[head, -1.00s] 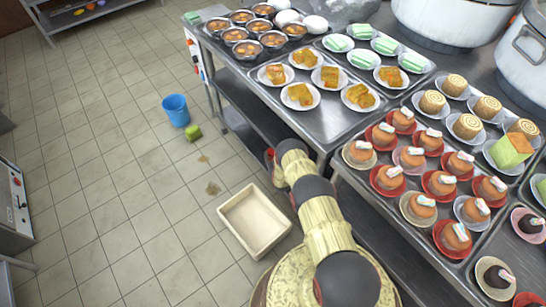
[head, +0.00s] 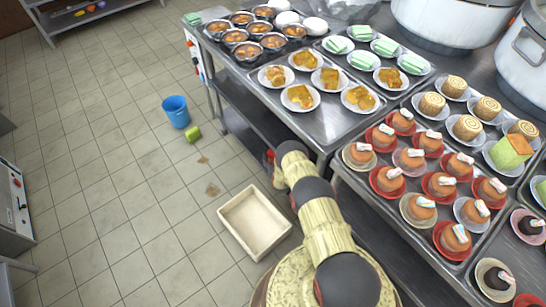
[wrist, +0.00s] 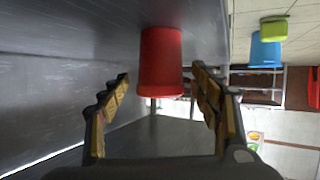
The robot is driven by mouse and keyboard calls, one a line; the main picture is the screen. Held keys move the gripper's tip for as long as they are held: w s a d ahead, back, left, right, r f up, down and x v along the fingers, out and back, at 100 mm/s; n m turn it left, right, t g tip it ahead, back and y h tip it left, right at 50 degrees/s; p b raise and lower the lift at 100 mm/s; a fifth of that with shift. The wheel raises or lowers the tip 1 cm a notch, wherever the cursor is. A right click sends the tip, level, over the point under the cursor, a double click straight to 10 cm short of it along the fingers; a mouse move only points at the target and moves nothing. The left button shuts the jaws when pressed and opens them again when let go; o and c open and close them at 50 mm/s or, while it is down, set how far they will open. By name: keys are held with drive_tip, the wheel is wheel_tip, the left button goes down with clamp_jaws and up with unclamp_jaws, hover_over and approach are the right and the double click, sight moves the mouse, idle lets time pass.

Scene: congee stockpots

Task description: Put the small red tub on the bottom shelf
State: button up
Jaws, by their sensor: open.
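The small red tub (wrist: 161,62) shows in the wrist view, which is upside down. It stands upright on a grey metal shelf surface (wrist: 80,35), near its edge. My gripper (wrist: 161,76) is open, with one finger on each side of the tub and clear space at both sides. The tub looks just beyond or between the fingertips; I cannot tell how deep. In the head view my arm hides the gripper, and only a small red patch (head: 268,157) shows beside the arm. A dark lower shelf (head: 250,130) shows under the steel table there.
A blue bucket (head: 176,111) and a green block (head: 193,134) are on the tiled floor, left of the table. An empty cream bin (head: 254,222) lies beside my base. The table top (head: 315,125) is crowded with plates, bowls and trays. Floor to the left is free.

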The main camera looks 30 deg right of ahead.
drive_tip(key=p+v, duration=0.5)
drive_tip(key=v, duration=0.7)
